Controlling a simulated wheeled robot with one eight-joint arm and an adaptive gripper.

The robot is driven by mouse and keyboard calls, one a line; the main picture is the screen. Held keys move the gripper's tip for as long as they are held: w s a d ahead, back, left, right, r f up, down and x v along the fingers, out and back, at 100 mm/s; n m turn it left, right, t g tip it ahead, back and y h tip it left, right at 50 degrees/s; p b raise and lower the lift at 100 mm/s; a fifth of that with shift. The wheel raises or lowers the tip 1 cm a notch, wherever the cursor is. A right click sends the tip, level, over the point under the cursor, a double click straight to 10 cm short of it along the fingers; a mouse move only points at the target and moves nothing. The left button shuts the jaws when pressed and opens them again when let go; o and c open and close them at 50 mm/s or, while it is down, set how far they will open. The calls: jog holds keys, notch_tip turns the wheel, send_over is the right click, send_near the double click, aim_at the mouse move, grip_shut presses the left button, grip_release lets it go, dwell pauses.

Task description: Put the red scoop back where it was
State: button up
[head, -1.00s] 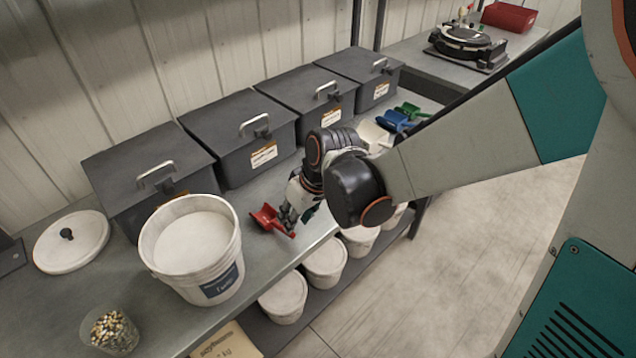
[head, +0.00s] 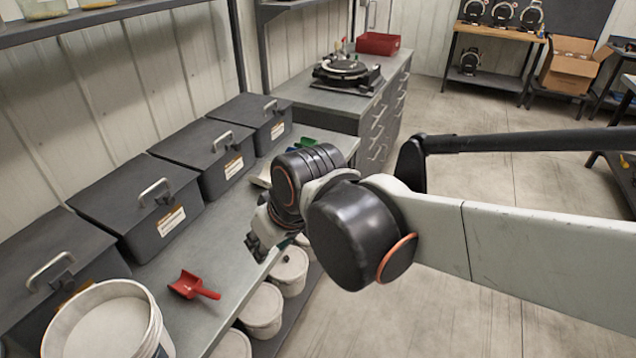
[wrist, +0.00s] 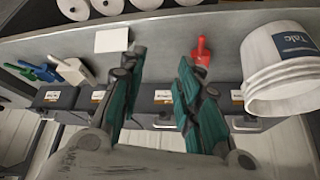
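The red scoop (head: 192,286) lies on the grey bench beside the white bucket (head: 110,330), its handle pointing toward the bench's front edge. It also shows in the wrist view (wrist: 203,52), just right of my fingers. My gripper (head: 262,236) is above the bench's front edge, to the right of the scoop and apart from it. In the wrist view my gripper (wrist: 158,68) has its two green-padded fingers spread with nothing between them. White (wrist: 73,70), blue (wrist: 46,74) and green (wrist: 25,68) scoops lie in a row farther along the bench.
Several dark lidded bins with handles (head: 140,200) line the wall behind the bench. A pale card (wrist: 111,40) lies on the bench. White tubs (head: 262,310) stand on the shelf below. A side counter holds a round device (head: 342,72) and a red tray (head: 378,43).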

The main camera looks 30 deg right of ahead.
jog(key=s+d+r+m+t+h, duration=0.1)
jog(key=s+d+r+m, duration=0.1)
jog(key=s+d, duration=0.2)
jog(key=shift+s+d+r+t, duration=0.2)
jog(key=shift+s+d+t, duration=0.15)
jog(key=shift+s, duration=0.25)
dwell(0.8)
